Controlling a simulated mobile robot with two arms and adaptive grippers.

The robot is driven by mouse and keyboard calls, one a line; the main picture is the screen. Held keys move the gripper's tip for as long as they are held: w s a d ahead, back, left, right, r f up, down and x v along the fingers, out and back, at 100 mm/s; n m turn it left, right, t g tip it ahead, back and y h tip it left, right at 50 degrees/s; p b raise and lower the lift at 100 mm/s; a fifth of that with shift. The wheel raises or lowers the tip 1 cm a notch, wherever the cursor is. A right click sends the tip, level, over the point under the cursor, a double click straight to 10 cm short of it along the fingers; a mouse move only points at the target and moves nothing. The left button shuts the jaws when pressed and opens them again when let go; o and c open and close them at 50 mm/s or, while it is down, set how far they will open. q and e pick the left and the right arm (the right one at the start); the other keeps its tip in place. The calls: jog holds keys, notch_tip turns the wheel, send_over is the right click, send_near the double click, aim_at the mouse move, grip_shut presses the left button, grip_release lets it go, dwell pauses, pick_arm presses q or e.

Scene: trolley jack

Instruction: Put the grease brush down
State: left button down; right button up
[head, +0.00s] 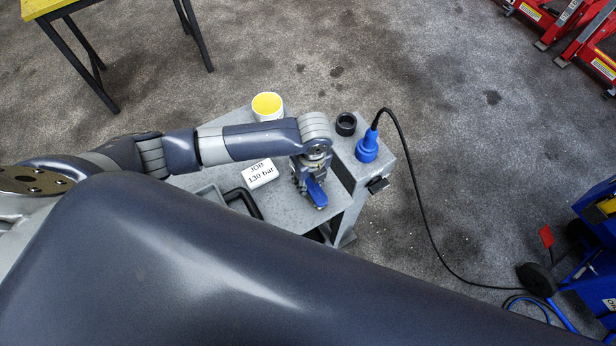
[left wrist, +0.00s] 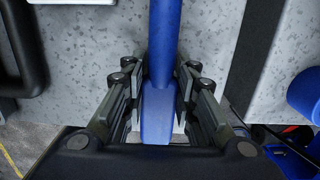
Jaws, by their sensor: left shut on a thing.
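My left gripper (head: 312,178) is over the grey trolley top (head: 285,212), near its right end, pointing down. It is shut on the grease brush (head: 318,196), of which a blue part shows beside the fingers. In the left wrist view the fingers (left wrist: 160,78) stand on both sides of the brush's blue handle (left wrist: 164,35). The bristles are hidden, and I cannot tell whether the brush touches the trolley top. My right gripper is not in view.
On the trolley are a yellow-filled tub (head: 267,106), a white "JOB 130 bar" card (head: 259,173), a black handle-shaped thing (head: 243,200), a black ring (head: 345,124) and a blue connector (head: 367,149). Its black cable (head: 415,190) runs to the floor. A yellow-topped table (head: 45,8) stands upper left.

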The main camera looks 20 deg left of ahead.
aim_at(310, 182)
pick_arm(q)
jog(key=shift+f, duration=0.4)
jog(key=c, duration=1.3)
grip_release()
jog(key=shift+f, duration=0.15)
jog(key=shift+w+r, duration=0.1)
jog(key=shift+r, duration=0.3)
notch_tip(310, 182, up, 12)
jog(key=b, duration=0.1)
jog(key=shift+s+d+f, duration=0.25)
jog(key=shift+s+d, duration=0.05)
jog(key=shift+d, duration=0.1)
